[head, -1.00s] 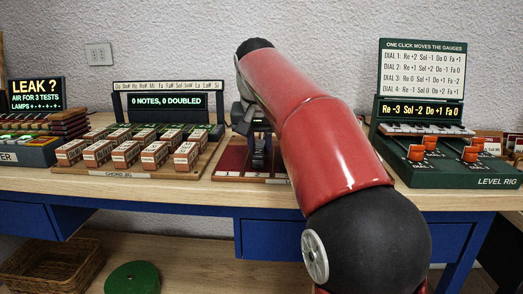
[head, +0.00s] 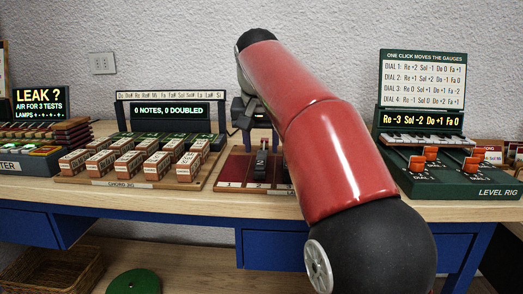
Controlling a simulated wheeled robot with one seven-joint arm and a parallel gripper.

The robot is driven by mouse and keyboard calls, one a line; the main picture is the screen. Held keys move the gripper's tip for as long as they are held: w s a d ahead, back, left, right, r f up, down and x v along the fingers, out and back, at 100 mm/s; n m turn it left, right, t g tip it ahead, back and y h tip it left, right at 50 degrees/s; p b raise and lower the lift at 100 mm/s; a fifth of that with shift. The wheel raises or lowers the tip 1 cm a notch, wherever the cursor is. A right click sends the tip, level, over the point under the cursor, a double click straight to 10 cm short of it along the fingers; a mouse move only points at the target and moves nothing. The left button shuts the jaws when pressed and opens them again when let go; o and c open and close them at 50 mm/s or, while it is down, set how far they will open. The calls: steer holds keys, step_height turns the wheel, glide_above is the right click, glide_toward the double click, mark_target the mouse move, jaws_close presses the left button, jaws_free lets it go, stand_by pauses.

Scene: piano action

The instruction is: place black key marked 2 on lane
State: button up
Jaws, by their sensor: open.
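The black key (head: 262,160) stands on the dark red lane board (head: 232,172), at the lane labelled 2. No number on the key itself can be read. My gripper (head: 256,137) is open just above and behind the key, apart from it as far as I can see. My red arm hides part of the gripper and the right side of the lane board.
The chord rig (head: 130,182) with several labelled blocks stands close on the left. The green level rig (head: 450,190) with orange-handled dials stands on the right. The wooden bench (head: 200,197) has a narrow free strip in front.

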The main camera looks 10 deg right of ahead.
steer(key=p+v, duration=0.2)
steer(key=v, duration=0.6)
steer(key=s+d+f+n+t+y, duration=0.1)
steer(key=s+f+n, duration=0.2)
steer(key=s+f, duration=2.1)
step_height(320, 180, down, 3)
steer(key=shift+s+d+f+n, duration=0.2)
steer(key=shift+s+f+n, duration=0.05)
steer(key=shift+n, duration=0.05)
